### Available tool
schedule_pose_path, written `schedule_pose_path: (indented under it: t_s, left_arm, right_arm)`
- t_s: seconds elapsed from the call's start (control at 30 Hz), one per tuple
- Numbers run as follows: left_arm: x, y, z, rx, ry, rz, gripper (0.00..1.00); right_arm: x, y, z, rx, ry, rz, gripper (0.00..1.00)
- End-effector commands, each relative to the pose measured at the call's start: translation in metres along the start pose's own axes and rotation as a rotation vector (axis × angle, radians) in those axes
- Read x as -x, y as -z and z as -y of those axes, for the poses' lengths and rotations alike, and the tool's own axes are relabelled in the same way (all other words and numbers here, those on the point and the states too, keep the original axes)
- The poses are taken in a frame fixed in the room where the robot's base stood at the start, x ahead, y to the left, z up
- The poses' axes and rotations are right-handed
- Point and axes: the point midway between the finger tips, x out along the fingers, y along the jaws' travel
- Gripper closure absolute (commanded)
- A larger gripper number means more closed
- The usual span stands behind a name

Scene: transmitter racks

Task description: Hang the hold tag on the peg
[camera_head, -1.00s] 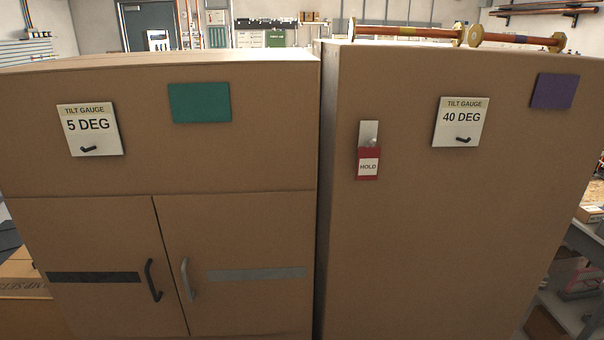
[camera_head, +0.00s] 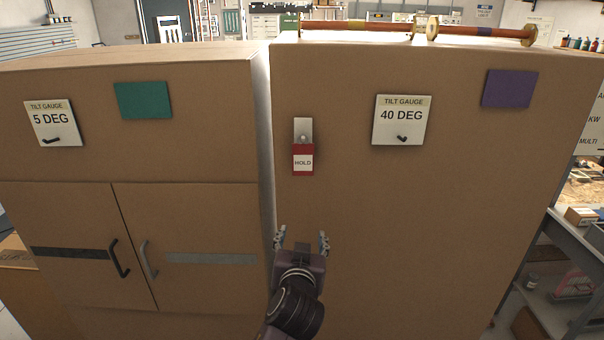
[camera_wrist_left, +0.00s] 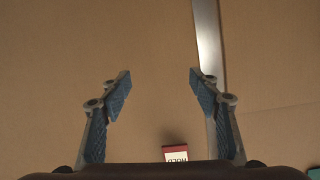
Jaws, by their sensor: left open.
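The red hold tag (camera_head: 303,168) with a white "HOLD" label hangs upright on the right cabinet's front. Above it is a pale plate (camera_head: 303,124) with a small rounded peg (camera_head: 304,138); how the tag is attached is too small to tell. My left gripper (camera_head: 302,238) is open and empty, below the tag in the head view. The left wrist view shows both open fingers (camera_wrist_left: 158,82) and the tag (camera_wrist_left: 175,153) upside down at the bottom, partly hidden by my gripper body. My right gripper is not in view.
The right cabinet has a 40 DEG gauge (camera_head: 401,120) with a dark hook and a purple panel (camera_head: 509,89). The left cabinet has a 5 DEG gauge (camera_head: 53,123), a teal panel (camera_head: 143,100) and door handles (camera_head: 119,258). A narrow gap separates the cabinets. Copper-coloured rods lie on top.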

Motion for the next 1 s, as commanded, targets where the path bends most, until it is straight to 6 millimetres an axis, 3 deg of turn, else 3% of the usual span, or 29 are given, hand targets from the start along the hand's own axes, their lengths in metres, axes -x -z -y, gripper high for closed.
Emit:
schedule_pose_path:
  t_s: [0.03, 0.1, 0.2, 0.3, 0.47, 1.0]
  left_arm:
    - [0.012, 0.04, 0.003, 0.025, 0.011, -0.057, 0.44]
    - [0.028, 0.08, 0.007, 0.057, 0.028, -0.118, 0.44]
    - [0.049, 0.123, 0.013, 0.097, 0.046, -0.185, 0.44]
    - [0.064, 0.148, 0.018, 0.125, 0.057, -0.227, 0.44]
    - [0.067, 0.164, 0.021, 0.14, 0.063, -0.251, 0.44]
    - [0.002, 0.179, 0.027, 0.138, 0.063, -0.249, 0.44]
  right_arm:
    - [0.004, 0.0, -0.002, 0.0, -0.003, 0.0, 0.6]
    - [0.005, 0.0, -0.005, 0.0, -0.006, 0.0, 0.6]
    - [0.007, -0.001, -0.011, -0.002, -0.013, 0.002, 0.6]
    - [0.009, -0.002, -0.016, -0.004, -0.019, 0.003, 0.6]
    - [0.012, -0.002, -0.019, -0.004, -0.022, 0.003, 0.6]
    - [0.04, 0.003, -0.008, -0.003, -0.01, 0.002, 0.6]
